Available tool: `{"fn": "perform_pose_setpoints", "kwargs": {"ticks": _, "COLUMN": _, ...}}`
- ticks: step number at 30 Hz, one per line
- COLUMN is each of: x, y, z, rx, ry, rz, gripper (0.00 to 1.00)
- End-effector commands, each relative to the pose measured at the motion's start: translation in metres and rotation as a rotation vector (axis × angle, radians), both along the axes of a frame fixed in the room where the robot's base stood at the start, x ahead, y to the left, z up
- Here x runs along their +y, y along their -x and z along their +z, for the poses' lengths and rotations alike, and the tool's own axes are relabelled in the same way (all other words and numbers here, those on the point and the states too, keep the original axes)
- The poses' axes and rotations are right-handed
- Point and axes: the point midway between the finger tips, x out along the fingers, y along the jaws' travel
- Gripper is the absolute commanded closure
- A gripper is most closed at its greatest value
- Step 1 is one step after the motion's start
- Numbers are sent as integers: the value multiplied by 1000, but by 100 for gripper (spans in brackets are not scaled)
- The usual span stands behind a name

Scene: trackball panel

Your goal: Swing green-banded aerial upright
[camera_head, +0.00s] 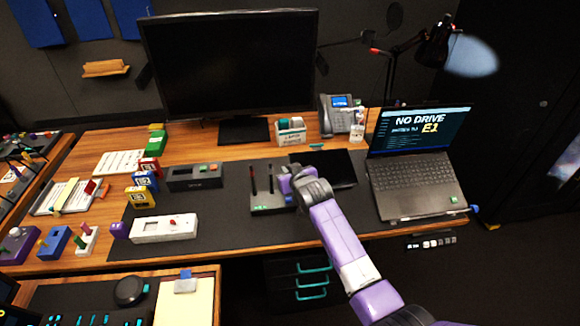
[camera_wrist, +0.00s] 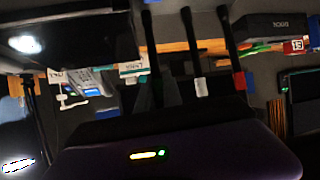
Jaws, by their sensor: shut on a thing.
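A dark router-like box (camera_head: 268,206) with a small green light stands on the black desk mat. Two thin dark aerials (camera_head: 253,181) (camera_head: 270,180) stand upright on its left and middle. My purple gripper (camera_head: 287,190) is at its right end, shut on an aerial that it mostly hides. In the wrist view three dark aerials run side by side. The middle one (camera_wrist: 192,52) has a white band and the right one (camera_wrist: 230,48) a red band. No green band can be made out on the left one (camera_wrist: 152,55), which is dark lower down.
A large monitor (camera_head: 230,62) stands behind. An open laptop (camera_head: 415,175) is to the right, with a phone (camera_head: 341,116) and a labelled holder (camera_head: 290,132) behind my gripper. A white switch box (camera_head: 164,229) and a dark box (camera_head: 194,177) lie left. The mat before the router is clear.

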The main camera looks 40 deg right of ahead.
Motion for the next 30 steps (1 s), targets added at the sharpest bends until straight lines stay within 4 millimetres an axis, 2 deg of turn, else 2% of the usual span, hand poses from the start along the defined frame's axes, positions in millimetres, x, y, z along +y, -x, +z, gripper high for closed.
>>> {"fn": "perform_pose_setpoints", "kwargs": {"ticks": 1, "x": -1, "y": -4, "z": 6, "rx": 19, "ry": -14, "rz": 2, "gripper": 100}}
{"fn": "perform_pose_setpoints", "kwargs": {"ticks": 10, "x": -9, "y": -15, "z": 3, "rx": 127, "ry": -86, "rz": 1, "gripper": 100}}
{"fn": "perform_pose_setpoints", "kwargs": {"ticks": 28, "x": -11, "y": -17, "z": 0, "rx": 159, "ry": -107, "rz": 1, "gripper": 100}}
{"fn": "perform_pose_setpoints", "kwargs": {"ticks": 29, "x": -11, "y": -17, "z": 0, "rx": 159, "ry": -107, "rz": 1, "gripper": 84}}
{"fn": "perform_pose_setpoints", "kwargs": {"ticks": 30, "x": -11, "y": -17, "z": 0, "rx": 159, "ry": -107, "rz": 1, "gripper": 76}}
